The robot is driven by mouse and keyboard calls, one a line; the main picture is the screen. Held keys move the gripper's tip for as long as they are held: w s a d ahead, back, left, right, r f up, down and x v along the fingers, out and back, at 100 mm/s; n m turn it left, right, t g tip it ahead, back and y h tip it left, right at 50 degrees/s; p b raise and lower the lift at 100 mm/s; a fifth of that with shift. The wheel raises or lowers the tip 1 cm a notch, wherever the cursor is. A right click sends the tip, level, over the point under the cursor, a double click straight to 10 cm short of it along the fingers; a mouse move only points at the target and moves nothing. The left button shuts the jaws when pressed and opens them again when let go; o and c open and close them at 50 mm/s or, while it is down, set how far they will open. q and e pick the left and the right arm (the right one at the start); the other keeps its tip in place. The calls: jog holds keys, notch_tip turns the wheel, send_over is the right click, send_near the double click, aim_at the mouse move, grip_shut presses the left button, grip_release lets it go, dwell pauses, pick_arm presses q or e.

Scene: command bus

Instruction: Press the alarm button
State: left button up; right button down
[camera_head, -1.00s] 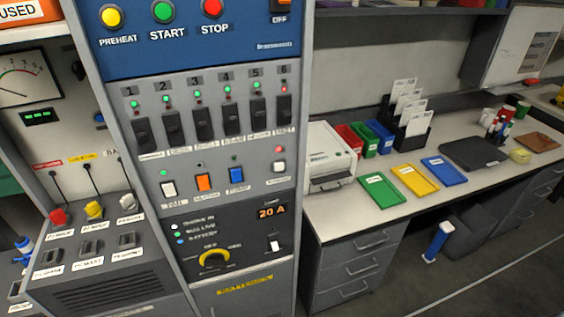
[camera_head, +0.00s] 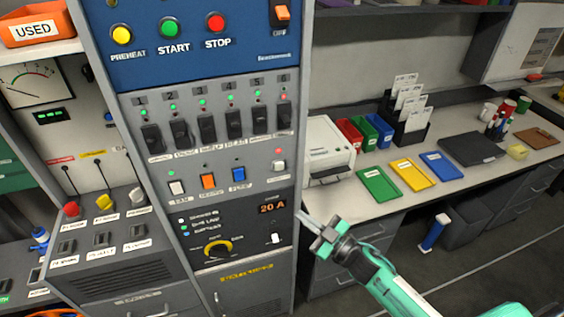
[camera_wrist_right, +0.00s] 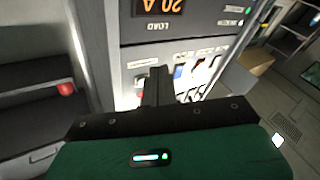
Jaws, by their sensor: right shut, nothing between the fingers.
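The grey control panel (camera_head: 210,100) has a row of small buttons: white (camera_head: 177,187), orange (camera_head: 208,181), blue (camera_head: 238,174), and a white one (camera_head: 279,165) at the right under a red light. Their labels are too blurred to read surely, so I cannot tell which is the alarm button. My right gripper (camera_head: 304,219) is shut and empty. In the head view it appears just right of the panel's edge, lower than the white button at the right. In the right wrist view its fingers (camera_wrist_right: 156,87) point towards the upside-down panel and hide part of it. My left gripper is not in view.
Yellow, green and red round buttons (camera_head: 169,27) sit at the panel top, above several black switches (camera_head: 207,127).

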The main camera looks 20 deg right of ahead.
aim_at(279, 166)
notch_tip(279, 166, up, 10)
jog(key=s+a+n+g+y+p, duration=0.1)
jog(key=s+a+n+y, duration=0.2)
jog(key=y, duration=0.1)
jog(key=shift+r+n, duration=0.25)
jog(key=shift+n, duration=0.05)
jog(key=shift+w, duration=0.15)
jog(key=shift+w+b, duration=0.8)
jog(key=shift+w, duration=3.55)
jog(key=shift+w, duration=0.15)
jog(key=shift+w, duration=0.25)
